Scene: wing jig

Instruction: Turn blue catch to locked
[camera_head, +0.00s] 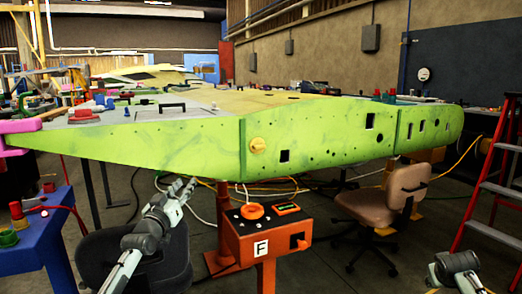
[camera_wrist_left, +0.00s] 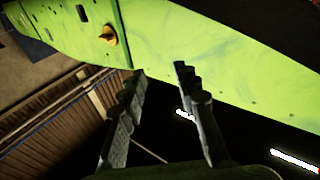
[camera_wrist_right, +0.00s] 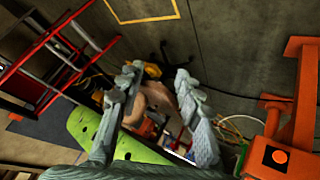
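I cannot make out a blue catch for certain in any view. A round yellow knob (camera_head: 257,145) sits on the side of the green wing (camera_head: 185,148); it also shows in the left wrist view (camera_wrist_left: 108,34). My left gripper (camera_head: 184,186) is below the wing's lower edge, left of the orange control box (camera_head: 240,243). In the left wrist view its fingers (camera_wrist_left: 160,72) are apart with nothing between them, short of the wing. My right gripper's fingers (camera_wrist_right: 158,72) are apart and hold nothing; in the head view only part of that arm shows at the lower right.
The control box carries an orange ring (camera_head: 250,211), a small screen and a black switch (camera_head: 298,242). A tan chair (camera_head: 383,207) and a red ladder (camera_head: 492,180) stand at right. A blue stand (camera_head: 38,235) with coloured parts is at left. Cables lie under the wing.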

